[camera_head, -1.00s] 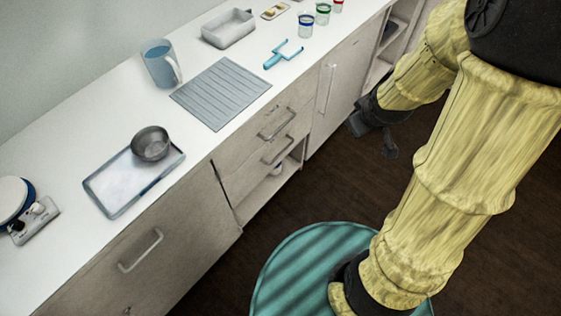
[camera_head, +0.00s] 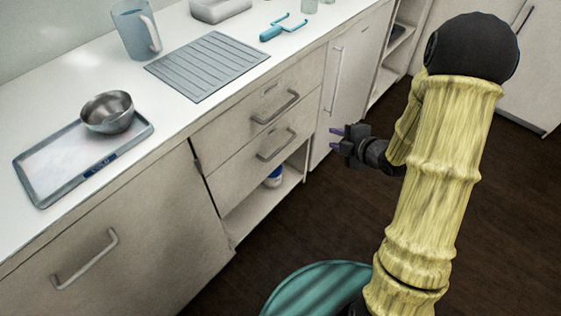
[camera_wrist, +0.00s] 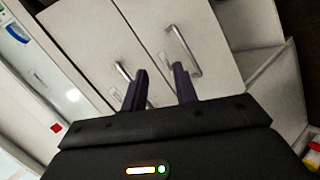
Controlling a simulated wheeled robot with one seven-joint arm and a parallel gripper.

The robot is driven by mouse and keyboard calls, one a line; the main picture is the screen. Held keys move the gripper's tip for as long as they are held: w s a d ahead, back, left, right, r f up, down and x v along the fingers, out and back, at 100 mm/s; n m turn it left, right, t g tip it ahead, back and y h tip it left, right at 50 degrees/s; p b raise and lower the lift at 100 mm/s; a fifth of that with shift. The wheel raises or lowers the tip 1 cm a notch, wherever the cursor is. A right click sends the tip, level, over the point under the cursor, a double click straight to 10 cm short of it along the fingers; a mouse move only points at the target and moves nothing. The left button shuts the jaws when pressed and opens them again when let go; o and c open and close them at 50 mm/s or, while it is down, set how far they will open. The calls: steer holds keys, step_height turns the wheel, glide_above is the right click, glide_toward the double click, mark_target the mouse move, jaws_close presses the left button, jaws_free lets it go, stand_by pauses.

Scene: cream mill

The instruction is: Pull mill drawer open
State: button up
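Two stacked drawers sit under the counter, both shut; I cannot tell which is the mill drawer. The upper drawer (camera_head: 222,122) has a bar handle (camera_head: 275,107) and a small label. The lower drawer (camera_head: 232,176) has a similar handle (camera_head: 277,146). My gripper (camera_head: 337,139) is open and empty, right of the drawers and apart from both handles. In the wrist view my gripper's fingers (camera_wrist: 160,78) point at the drawer fronts, with the upper handle (camera_wrist: 122,72) by the left finger and the lower handle (camera_wrist: 186,50) beyond the right finger.
An open shelf (camera_head: 250,212) with a blue-and-white container (camera_head: 273,178) is below the drawers. A door (camera_head: 75,280) stands left and another (camera_head: 342,90) right. The counter holds a tray (camera_head: 45,180), bowl (camera_head: 107,112), jug (camera_head: 132,32) and ribbed mat (camera_head: 205,65). Dark floor (camera_head: 330,215) in front is clear.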

mark_target(280, 148)
step_height(280, 148, down, 11)
steer(key=s+a+n+y+b, duration=0.2)
steer(key=n+y+b, duration=0.3)
steer(key=b, duration=0.4)
steer(key=shift+a+f+n, duration=0.15)
steer(key=shift+a+n, duration=0.2)
steer(key=shift+n, duration=0.15)
steer(key=b+x, duration=0.3)
steer(key=x, duration=1.4)
steer(key=shift+a, duration=0.35)
steer(key=shift+s, duration=0.1)
jaws_close()
